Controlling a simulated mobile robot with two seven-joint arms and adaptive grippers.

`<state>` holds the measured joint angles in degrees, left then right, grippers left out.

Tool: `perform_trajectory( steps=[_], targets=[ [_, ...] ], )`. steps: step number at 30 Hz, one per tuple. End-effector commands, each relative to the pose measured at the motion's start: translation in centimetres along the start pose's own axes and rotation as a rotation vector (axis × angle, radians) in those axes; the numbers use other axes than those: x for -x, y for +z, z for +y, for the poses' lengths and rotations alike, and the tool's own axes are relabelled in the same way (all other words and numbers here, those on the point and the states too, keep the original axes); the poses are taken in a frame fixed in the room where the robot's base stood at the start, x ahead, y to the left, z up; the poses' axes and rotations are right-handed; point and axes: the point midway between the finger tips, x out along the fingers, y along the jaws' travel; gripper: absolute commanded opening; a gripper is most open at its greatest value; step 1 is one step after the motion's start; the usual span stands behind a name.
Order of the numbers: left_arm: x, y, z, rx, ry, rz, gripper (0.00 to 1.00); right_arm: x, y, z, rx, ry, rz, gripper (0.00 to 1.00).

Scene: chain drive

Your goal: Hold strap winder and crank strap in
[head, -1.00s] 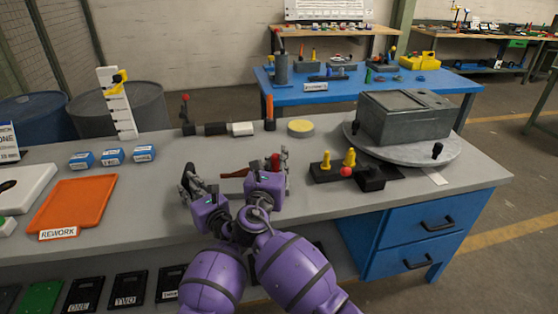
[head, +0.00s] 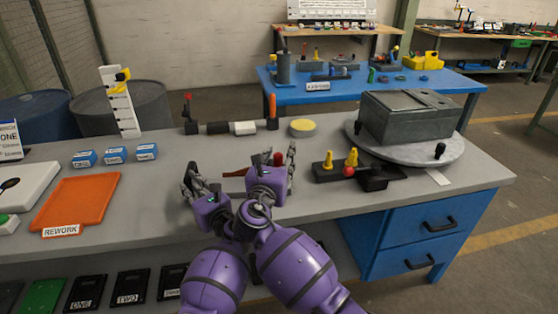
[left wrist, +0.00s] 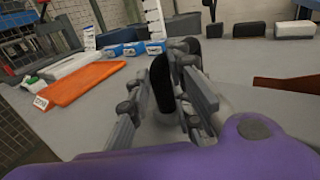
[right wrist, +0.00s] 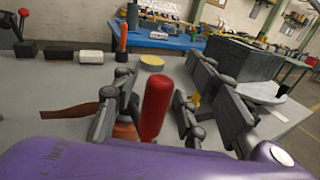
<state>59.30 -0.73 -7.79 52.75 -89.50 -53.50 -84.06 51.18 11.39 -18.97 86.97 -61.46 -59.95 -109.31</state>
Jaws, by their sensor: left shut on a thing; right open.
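The strap winder is mostly hidden behind my grippers and wrists. My left gripper (head: 190,178) is shut on an upright black grip (left wrist: 163,85), which stands between its fingers in the left wrist view. My right gripper (head: 280,160) is open, with its fingers on either side of an upright red handle (right wrist: 156,108). The handle has a copper-coloured base, and the fingers look apart from it. A reddish-brown strap (right wrist: 70,112) lies to the left of the right gripper; it also shows between the grippers in the head view (head: 234,173). Whether it joins the winder is hidden.
A black block with yellow knobs and a red ball (head: 335,172) stands right of my right gripper. Behind it a grey box (head: 405,120) sits on a round turntable (head: 440,150). Several small blocks line the back edge. An orange tray (head: 80,200) lies left; the bench between is clear.

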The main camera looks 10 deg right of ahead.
Motion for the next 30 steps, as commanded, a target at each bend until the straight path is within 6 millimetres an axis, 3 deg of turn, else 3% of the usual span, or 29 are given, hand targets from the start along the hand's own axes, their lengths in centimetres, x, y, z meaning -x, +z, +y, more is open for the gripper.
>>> perform_trajectory(
  steps=[1,9,15,25,28,30],
  targets=[
    [0.3,-1.3,0.2,-0.009,-0.001,0.019,0.00,0.0,0.9,0.0,-0.004,0.001,-0.003,0.40],
    [0.3,-1.3,0.2,-0.009,0.000,0.019,0.00,0.2,6.2,0.0,-0.004,0.001,-0.003,0.40],
    [0.2,-1.3,0.2,-0.009,0.000,0.019,0.00,0.2,8.2,-0.1,-0.002,0.000,-0.002,0.40],
    [0.2,-1.3,0.3,-0.009,0.001,0.019,0.00,0.2,8.6,-0.1,0.000,0.001,-0.001,0.39],
    [0.2,-1.3,0.3,-0.009,0.001,0.019,0.00,0.3,8.0,-0.3,0.004,-0.002,0.006,0.26],
    [0.2,-1.3,0.3,-0.009,0.001,0.019,0.00,0.3,6.5,-1.1,0.018,-0.011,0.022,0.17]
  ],
)
